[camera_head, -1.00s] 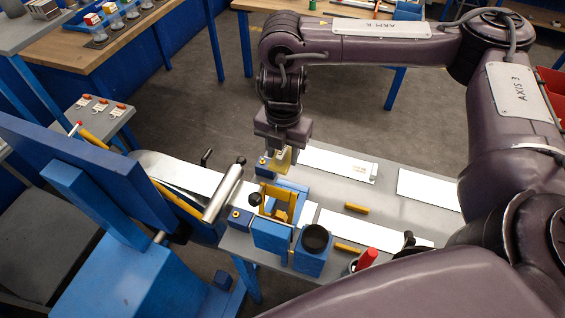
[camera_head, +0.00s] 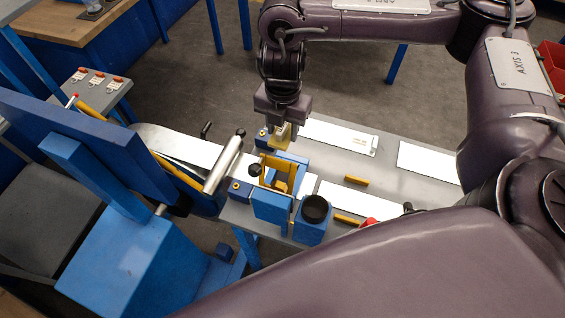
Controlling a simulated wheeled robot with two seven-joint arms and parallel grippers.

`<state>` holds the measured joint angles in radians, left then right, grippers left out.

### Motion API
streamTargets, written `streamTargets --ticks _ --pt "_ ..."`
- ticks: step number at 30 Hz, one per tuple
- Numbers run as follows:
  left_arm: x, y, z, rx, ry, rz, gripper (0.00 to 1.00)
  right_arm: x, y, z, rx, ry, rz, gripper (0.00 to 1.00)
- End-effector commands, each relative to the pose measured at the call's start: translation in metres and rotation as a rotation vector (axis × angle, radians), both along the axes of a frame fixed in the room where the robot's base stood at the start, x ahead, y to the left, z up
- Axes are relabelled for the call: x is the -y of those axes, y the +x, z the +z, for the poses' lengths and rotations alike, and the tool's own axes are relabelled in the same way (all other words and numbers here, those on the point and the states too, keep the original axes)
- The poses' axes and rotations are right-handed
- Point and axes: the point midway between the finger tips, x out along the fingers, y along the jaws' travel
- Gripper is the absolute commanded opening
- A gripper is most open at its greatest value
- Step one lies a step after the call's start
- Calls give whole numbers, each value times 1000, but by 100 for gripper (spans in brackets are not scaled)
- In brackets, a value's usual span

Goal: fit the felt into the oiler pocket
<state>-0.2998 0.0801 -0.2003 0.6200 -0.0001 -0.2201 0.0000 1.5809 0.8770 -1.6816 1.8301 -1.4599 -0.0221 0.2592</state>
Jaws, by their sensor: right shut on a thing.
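My right gripper (camera_head: 284,127) hangs point-down at the far side of the blue fixture on the grey bench. It is shut on a small pale yellow piece (camera_head: 280,136), which I take to be the felt; its lower end is hard to make out. The blue fixture (camera_head: 270,207) with a yellow bracket (camera_head: 277,162) stands just below and nearer than the gripper. I take it to be the oiler; its pocket opening is not clear. I cannot tell whether the piece touches the fixture. My left gripper is not in view.
A blue block with a black round cup (camera_head: 315,208) stands right of the fixture. A metal roller (camera_head: 223,165) and white strip lie left. White sheets (camera_head: 338,135) and yellow bars (camera_head: 356,180) lie on the bench.

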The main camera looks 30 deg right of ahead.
Motion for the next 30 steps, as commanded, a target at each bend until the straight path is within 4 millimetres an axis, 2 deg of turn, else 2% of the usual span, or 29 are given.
streamTargets --ticks 1,6,12,19,23,30 --pt "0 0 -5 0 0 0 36 0 -2 -17 -8 1 -3 15" --pt "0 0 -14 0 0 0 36 -1 -2 -59 -8 1 -1 15" --pt "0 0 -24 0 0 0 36 0 -1 -97 -4 2 -1 15" --pt "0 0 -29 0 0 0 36 0 0 -115 -1 1 1 15" --pt "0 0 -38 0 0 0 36 -1 -2 -138 -5 1 -1 15" --pt "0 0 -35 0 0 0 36 0 0 -147 1 0 0 15"
